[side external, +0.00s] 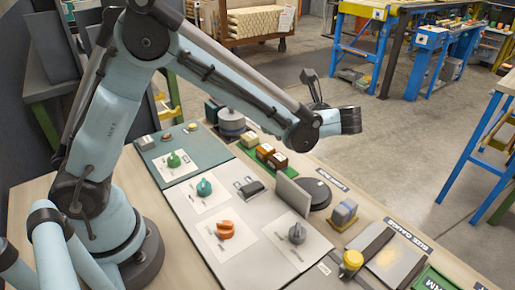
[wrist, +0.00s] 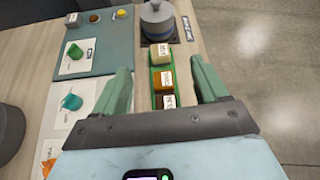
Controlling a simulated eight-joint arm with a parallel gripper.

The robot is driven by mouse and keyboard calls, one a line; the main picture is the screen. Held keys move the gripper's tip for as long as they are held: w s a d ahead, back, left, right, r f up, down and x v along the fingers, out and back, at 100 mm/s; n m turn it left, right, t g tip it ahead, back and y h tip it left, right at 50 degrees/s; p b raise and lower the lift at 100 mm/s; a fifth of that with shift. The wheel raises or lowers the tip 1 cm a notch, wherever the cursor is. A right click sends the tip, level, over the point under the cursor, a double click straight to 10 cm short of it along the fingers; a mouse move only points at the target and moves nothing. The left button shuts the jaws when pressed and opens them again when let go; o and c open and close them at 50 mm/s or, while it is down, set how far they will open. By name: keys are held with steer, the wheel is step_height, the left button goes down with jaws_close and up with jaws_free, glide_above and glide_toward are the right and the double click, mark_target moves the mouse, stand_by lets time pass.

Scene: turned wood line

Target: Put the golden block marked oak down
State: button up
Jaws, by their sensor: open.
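The golden block (wrist: 157,82) sits in the middle of a green tray (wrist: 153,67), between a cream block (wrist: 161,56) and a dark brown block (wrist: 165,101). Each has a white label on top, too small to read surely. In the side external view the golden block (side external: 264,150) is in the same row. My gripper (wrist: 161,80) is open and empty in the wrist view, with one green finger on each side of the row. The fingers look apart from the blocks; their height above them is unclear. The fingertips cannot be made out in the side external view.
A grey lidded pot (wrist: 157,22) stands beyond the tray. Panels with a green knob (side external: 174,160), a teal knob (side external: 204,187) and an orange knob (side external: 225,229) lie nearby. An upright grey plate (side external: 291,195) and a black disc (side external: 316,193) stand near the tray.

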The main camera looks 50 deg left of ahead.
steer(key=s+d+r+n+t+h, duration=0.1)
steer(key=s+n+t+h, duration=0.4)
steer(key=s+n+h, duration=0.6)
steer(key=s+n, duration=0.1)
steer(key=n, duration=0.3)
steer(key=shift+t+h, duration=0.3)
steer(key=shift+s+d+n+t+h, duration=0.2)
steer(key=shift+n+t, duration=0.05)
steer(key=shift+n, duration=0.35)
steer(key=shift+s+d+n+t+h, duration=0.15)
steer(key=shift+d+n+t+h, duration=0.1)
steer(key=shift+n, duration=0.35)
steer(key=shift+w+a+r, duration=0.1)
